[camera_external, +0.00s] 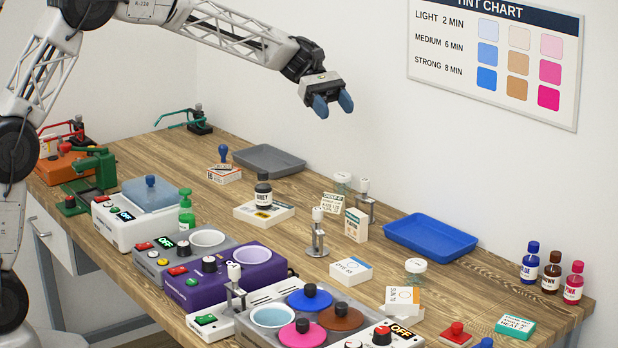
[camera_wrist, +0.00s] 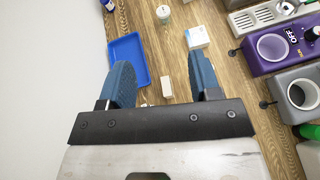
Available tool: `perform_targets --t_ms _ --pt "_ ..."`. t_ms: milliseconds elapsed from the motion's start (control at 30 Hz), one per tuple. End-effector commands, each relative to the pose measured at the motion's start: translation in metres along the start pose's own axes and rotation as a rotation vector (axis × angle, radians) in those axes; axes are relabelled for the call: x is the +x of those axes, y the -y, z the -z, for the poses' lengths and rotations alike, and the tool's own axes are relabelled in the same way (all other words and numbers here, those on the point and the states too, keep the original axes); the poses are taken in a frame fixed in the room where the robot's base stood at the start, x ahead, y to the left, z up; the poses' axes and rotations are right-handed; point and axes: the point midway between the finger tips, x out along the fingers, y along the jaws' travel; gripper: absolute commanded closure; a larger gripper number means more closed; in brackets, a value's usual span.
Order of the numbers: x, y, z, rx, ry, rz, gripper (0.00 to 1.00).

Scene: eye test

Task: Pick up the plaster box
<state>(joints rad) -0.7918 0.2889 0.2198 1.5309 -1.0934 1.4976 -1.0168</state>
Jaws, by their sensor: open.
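Several small white boxes lie on the bench, and no label clearly reads plaster, so I cannot tell which is the plaster box. One white box with blue print (camera_external: 351,271) lies flat mid-bench; a similar box shows in the wrist view (camera_wrist: 196,38). Another with orange edging (camera_external: 402,297) lies nearer the front. A box with green print (camera_external: 356,226) stands upright behind them, and a cream one (camera_external: 331,203) is beside it. A teal-edged box (camera_external: 515,327) lies at the front right. My gripper (camera_external: 333,104) is open and empty, high above the back of the bench.
A blue tray (camera_external: 431,238) and grey tray (camera_external: 269,160) lie along the back. A dark bottle (camera_external: 264,192) stands on a white box (camera_external: 243,211). Small metal stands (camera_external: 318,238) rise among the boxes. A purple heater (camera_external: 225,280) and other devices fill the front left. Dye bottles (camera_external: 551,271) stand right.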

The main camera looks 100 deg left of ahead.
Motion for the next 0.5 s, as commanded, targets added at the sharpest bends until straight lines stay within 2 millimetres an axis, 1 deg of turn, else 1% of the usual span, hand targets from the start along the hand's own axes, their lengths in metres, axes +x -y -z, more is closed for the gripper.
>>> perform_targets --t_ms 100,367,500 --pt "-0.011 -0.011 0.011 -0.029 0.021 -0.017 0.43" --pt "-0.03 -0.028 0.032 -0.084 0.062 -0.044 0.43" --pt "-0.014 -0.026 0.064 -0.091 0.065 -0.043 0.43"
